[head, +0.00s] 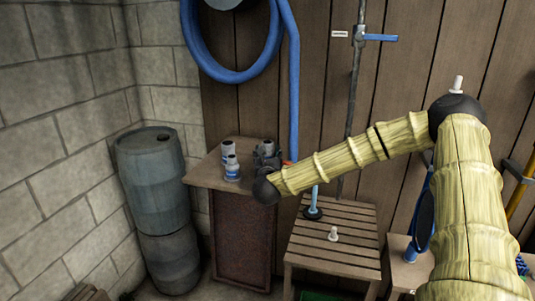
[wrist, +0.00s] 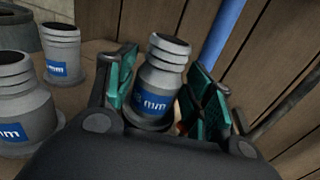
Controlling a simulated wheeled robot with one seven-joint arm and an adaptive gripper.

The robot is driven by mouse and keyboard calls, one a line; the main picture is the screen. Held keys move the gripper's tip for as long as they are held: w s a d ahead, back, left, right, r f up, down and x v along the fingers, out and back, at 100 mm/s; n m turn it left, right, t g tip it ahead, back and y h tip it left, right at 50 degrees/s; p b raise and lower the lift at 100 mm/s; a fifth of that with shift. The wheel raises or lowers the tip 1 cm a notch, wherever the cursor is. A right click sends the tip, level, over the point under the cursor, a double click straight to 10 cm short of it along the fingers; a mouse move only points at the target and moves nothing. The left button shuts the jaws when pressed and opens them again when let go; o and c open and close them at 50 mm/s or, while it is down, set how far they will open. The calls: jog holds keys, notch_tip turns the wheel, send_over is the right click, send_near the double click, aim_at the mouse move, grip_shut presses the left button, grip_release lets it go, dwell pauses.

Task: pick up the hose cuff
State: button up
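Three grey hose cuffs with ribbed necks and blue "mm" labels show in the wrist view. One hose cuff (wrist: 160,80) stands upright between the teal-padded fingers of my gripper (wrist: 165,95). The fingers are spread on both sides of it; a gap shows on the right, and contact on the left is unclear. The other two, a near cuff (wrist: 22,105) and a farther cuff (wrist: 62,55), stand to the left, outside the fingers. In the head view my gripper (head: 265,160) is low over the cabinet top, beside the two free cuffs (head: 232,170), and largely hides the third.
The cuffs stand on a small wooden-topped cabinet (head: 205,175) against a plank wall. A blue barrel (head: 150,175) stands left of it. A blue hose (head: 293,90) hangs behind. A slatted table (head: 335,240) with a plunger-like tool (head: 314,205) and a small white item (head: 333,234) is to the right.

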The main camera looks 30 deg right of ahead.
jog(key=c, duration=0.6)
jog(key=shift+o, duration=0.2)
notch_tip(320, 180, up, 10)
jog(key=shift+b, duration=1.1)
jog(key=shift+f+b, duration=0.1)
jog(key=shift+b, duration=0.3)
